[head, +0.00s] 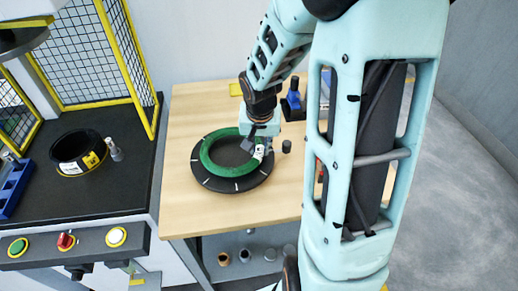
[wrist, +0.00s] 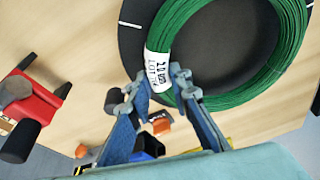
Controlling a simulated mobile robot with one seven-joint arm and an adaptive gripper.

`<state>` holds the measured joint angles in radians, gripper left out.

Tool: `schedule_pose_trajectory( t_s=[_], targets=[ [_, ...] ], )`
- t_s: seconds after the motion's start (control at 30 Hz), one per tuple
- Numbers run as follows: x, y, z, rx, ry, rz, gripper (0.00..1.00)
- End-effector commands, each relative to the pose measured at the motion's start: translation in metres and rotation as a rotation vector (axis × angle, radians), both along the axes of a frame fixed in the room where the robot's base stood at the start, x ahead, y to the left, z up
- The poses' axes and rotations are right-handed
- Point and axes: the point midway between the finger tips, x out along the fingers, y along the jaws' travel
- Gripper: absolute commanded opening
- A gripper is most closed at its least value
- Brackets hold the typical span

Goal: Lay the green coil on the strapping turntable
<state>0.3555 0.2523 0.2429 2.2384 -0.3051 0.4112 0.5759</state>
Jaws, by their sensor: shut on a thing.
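The green coil (head: 208,157) is a ring of wire lying flat over the strapping turntable (head: 222,185), a dark disc with white marks on the wooden table. The coil appears slightly toward the back of the disc; I cannot tell whether it rests fully on it. My gripper (head: 258,146) is shut on the coil's right side, at its white label. In the wrist view the fingers (wrist: 155,92) straddle the green coil (wrist: 250,92) at the printed label (wrist: 158,68). The dark disc (wrist: 134,40) shows beneath the coil.
A small dark cylinder (head: 287,146) stands right of the turntable. A blue and black tool (head: 293,104) is behind it. A red and black tool (wrist: 36,110) shows in the wrist view. At left, a machine with yellow-framed mesh holds a black ring (head: 77,150). The table's front left is clear.

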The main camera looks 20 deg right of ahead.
Motion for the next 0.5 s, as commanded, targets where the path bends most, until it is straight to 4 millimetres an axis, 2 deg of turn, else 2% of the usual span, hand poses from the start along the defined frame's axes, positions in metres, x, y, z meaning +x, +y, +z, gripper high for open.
schedule_pose_trajectory(
  t_s=[0.07,0.47,0.5],
  targets=[
    [-0.0021,0.0007,-0.0102,-0.001,-0.005,0.001,0.0],
    [-0.003,0.0008,-0.0131,-0.001,-0.006,0.001,0.0],
    [-0.004,0.0008,-0.0124,-0.001,-0.003,0.001,0.23]
  ],
)
